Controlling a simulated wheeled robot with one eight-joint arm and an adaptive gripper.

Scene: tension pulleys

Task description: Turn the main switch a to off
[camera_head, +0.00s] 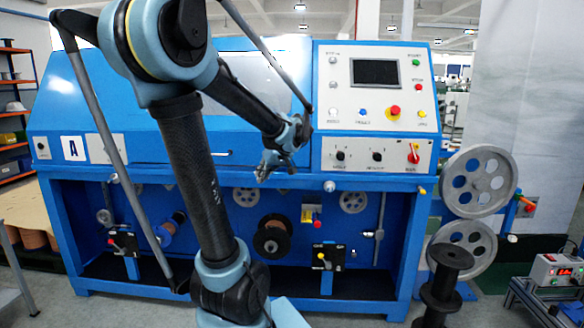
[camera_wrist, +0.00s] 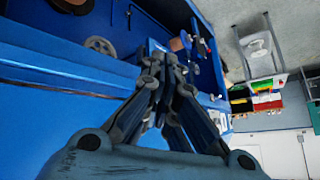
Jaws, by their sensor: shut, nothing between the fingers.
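I cannot tell which of these is main switch a. My gripper (camera_head: 262,178) is shut and empty, in front of the machine's middle, left of the control panel. It also shows in the wrist view (camera_wrist: 160,62), with the blue machine beyond it. Neither switch is clear in the wrist view.
The upper panel has a dark screen (camera_head: 375,72) and a red emergency button (camera_head: 394,111). Grey pulleys (camera_head: 479,181) stand at the machine's right, with a black spool (camera_head: 447,262) before them. Shelves (camera_head: 12,110) stand at the far left.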

